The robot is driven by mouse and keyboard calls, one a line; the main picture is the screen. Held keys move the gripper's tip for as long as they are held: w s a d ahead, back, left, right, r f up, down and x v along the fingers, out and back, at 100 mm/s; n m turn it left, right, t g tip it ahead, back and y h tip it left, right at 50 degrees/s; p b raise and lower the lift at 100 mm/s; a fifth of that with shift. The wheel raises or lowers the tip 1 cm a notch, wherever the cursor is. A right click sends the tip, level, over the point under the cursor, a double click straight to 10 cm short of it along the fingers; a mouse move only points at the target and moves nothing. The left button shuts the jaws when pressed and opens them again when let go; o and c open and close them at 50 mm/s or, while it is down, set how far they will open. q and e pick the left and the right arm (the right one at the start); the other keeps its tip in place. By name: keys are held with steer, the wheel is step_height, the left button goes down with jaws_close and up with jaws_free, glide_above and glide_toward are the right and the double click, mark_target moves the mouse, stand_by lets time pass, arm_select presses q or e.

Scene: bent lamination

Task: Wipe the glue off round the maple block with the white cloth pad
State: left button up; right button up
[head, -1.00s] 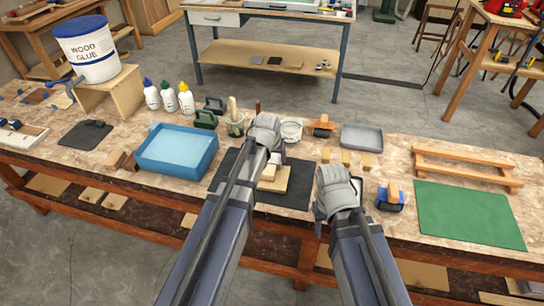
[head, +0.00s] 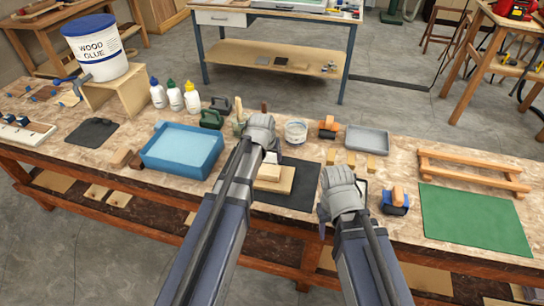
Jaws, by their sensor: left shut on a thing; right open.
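My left gripper (head: 262,135) is over the far part of the black mat (head: 297,190). It is shut on what looks like the white cloth pad (head: 271,157), of which only a small pale part shows below the fingers. The pale maple block (head: 273,178) lies on the mat just nearer than this gripper; my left arm hides its left side. I cannot make out any glue round it, or whether the pad touches it. My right gripper (head: 340,190) is open and empty, right of the mat; its fingertips are mostly hidden.
A blue tray (head: 182,150) stands left of the mat. Behind are glue bottles (head: 175,97), a jar (head: 239,124), a white tub (head: 295,131) and a grey tray (head: 367,140). A blue tool (head: 395,203), a green mat (head: 475,220) and a wooden rack (head: 470,170) lie to the right.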

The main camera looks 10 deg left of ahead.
arm_select(q)
steer(key=shift+a, duration=0.25)
steer(key=shift+a, duration=0.6)
steer(key=shift+r, duration=0.1)
steer(key=shift+w+r+p, duration=0.4)
steer(key=shift+r+p, duration=0.3)
steer(key=shift+p, duration=0.1)
steer(key=shift+w+r+p, duration=0.35)
steer(key=shift+r+p, duration=0.35)
steer(key=shift+p, duration=0.05)
step_height(320, 180, up, 7)
steer(key=p, duration=0.7)
